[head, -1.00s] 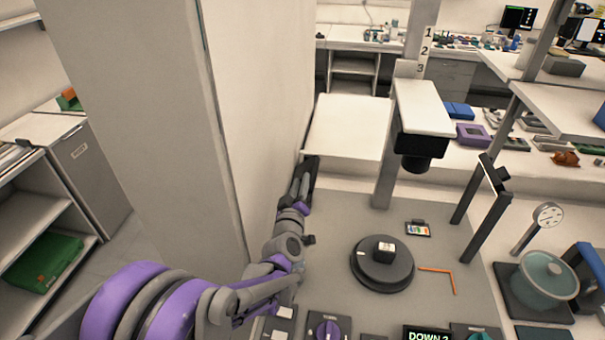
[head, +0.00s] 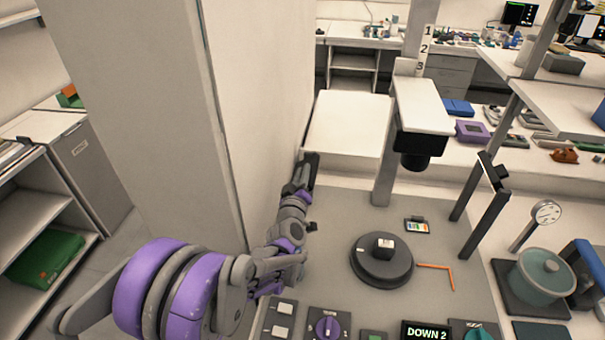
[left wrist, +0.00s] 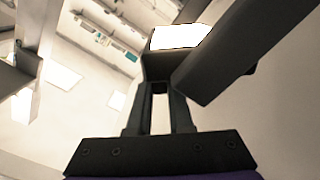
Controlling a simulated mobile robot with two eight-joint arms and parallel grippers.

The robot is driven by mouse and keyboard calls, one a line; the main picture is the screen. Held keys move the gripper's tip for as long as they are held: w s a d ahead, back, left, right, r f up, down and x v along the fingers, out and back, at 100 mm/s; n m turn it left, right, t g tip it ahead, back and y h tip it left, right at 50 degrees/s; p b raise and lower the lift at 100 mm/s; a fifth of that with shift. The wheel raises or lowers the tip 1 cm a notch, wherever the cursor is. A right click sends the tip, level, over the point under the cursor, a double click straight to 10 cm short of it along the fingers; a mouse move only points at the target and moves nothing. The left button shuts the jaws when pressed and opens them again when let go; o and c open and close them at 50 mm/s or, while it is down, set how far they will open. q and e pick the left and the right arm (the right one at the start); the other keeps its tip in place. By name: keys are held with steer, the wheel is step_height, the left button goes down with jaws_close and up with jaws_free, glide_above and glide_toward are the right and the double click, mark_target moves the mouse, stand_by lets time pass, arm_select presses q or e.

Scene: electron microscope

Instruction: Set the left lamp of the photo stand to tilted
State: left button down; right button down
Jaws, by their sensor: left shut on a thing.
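The photo stand has a grey base (head: 345,222), an upright column with the numbers 1 to 3, and a black camera (head: 418,148). My left gripper (head: 303,172) is at the left rear of the base, against the wall side. In the left wrist view its fingers (left wrist: 160,98) are shut on the left lamp, a black head with a bright white panel (left wrist: 178,37). A thick black lamp arm (left wrist: 240,50) runs to the upper right there. In the head view the gripper mostly hides the left lamp. The right lamp (head: 484,215) stands on two black arms. My right gripper is not in view.
Knobs and a "DOWN 2" display (head: 427,333) line the front. A large white pillar (head: 145,120) stands close left of my arm.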

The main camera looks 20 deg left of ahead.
arm_select(q)
steer(key=shift+s+a+n, duration=0.1)
steer(key=shift+a+n, duration=0.3)
steer(key=shift+n, duration=0.6)
steer(key=c, duration=1.1)
jaws_free()
steer(key=shift+s, duration=0.15)
steer(key=shift+s+d+f, duration=0.1)
steer(key=shift+s, duration=0.2)
steer(key=b+v, duration=0.1)
steer(key=v, duration=0.9)
steer(key=shift+b, duration=0.3)
